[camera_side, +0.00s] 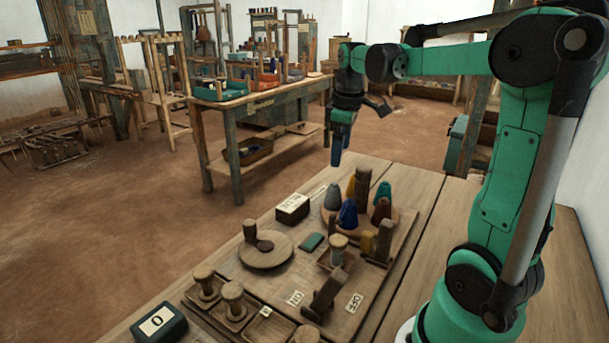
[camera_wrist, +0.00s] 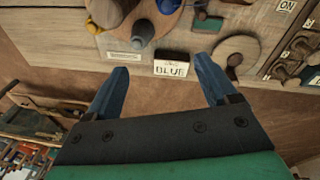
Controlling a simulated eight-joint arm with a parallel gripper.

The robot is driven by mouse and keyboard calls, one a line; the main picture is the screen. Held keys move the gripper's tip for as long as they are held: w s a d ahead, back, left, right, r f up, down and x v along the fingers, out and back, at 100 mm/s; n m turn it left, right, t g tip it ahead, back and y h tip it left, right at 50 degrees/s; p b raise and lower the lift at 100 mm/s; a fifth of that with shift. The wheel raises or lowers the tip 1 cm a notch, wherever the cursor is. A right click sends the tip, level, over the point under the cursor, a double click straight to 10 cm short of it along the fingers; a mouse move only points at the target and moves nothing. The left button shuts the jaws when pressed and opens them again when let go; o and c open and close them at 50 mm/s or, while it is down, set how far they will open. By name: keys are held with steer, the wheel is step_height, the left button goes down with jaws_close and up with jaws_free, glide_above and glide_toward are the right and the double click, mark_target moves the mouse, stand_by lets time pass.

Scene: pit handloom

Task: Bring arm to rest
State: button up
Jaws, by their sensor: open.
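My gripper (camera_side: 338,148) hangs fingers-down past the far end of the wooden work table (camera_side: 433,193), high and clear of the things on it. In the wrist view my gripper (camera_wrist: 160,90) shows its two blue fingers spread wide with nothing between them. The lower arm is upright at the right and the upper link reaches left across the top of the side view.
The table holds a round board with several coloured cones (camera_side: 348,213), a round wooden disc (camera_side: 265,250), a label block (camera_side: 292,208), also in the wrist view (camera_wrist: 171,69), and a dark box marked 0 (camera_side: 159,323). A second bench (camera_side: 262,97) stands behind. Open floor lies left.

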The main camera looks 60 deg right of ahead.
steer(key=s+a+f+m+t, duration=0.1)
steer(key=a+f+t, duration=0.15)
steer(key=a, duration=0.75)
steer(key=a+f+m+t, duration=0.2)
steer(key=a+t, duration=0.1)
steer(key=a, duration=0.7)
step_height(320, 180, up, 4)
steer(key=m+g, duration=0.3)
steer(key=g, duration=0.4)
glide_above(364, 167)
steer(key=shift+a+t+y, duration=0.25)
steer(key=shift+y, duration=0.15)
steer(key=shift+d+f, duration=0.2)
steer(key=shift+d, duration=0.05)
steer(key=shift+f, duration=2.65)
jaws_close()
